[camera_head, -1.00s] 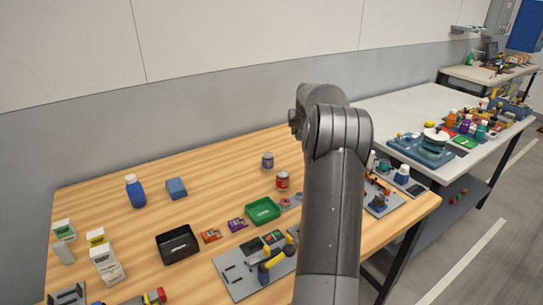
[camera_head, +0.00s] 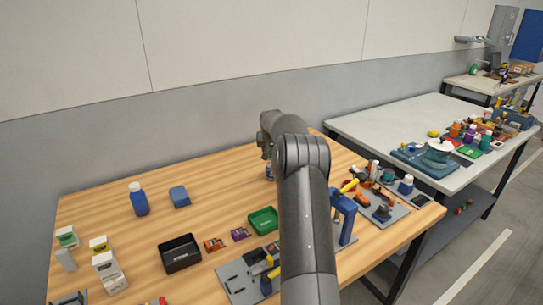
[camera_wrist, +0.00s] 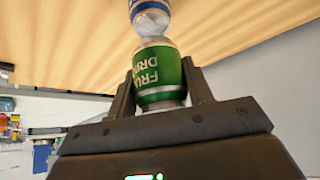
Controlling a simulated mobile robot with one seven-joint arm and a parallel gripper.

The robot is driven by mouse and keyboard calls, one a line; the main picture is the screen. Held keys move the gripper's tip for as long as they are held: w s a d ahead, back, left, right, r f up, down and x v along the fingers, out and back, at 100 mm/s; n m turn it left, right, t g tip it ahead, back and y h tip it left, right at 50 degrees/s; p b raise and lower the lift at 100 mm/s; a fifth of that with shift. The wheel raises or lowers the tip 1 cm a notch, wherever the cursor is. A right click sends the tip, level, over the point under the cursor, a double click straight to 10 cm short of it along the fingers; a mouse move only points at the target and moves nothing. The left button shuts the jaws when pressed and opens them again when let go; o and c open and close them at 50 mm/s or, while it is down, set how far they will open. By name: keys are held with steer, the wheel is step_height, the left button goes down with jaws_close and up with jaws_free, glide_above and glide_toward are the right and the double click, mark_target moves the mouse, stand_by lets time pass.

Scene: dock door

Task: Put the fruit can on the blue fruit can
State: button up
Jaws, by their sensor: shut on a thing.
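My gripper (camera_wrist: 165,85) is shut on a green fruit can (camera_wrist: 158,72) with white lettering, one finger on each side of it. A blue and silver can (camera_wrist: 150,17), the blue fruit can, shows just beyond the green can's end in the wrist view, cut off by the top edge. The two look very close there; I cannot tell whether they touch. In the head view a thin part of the blue can (camera_head: 269,174) shows beside my arm, toward the back of the wooden table.
The wooden table (camera_head: 110,215) also holds a blue bottle (camera_head: 139,199), a blue block (camera_head: 179,197), a black tray (camera_head: 179,254), a green tray (camera_head: 263,220) and white cartons (camera_head: 109,273). A blue upright stand (camera_head: 345,213) is right of my arm. The back left is fairly clear.

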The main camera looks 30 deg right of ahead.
steer(key=shift+f, duration=1.2)
steer(key=shift+f, duration=0.15)
steer(key=o, duration=1.1)
steer(key=shift+c, duration=0.2)
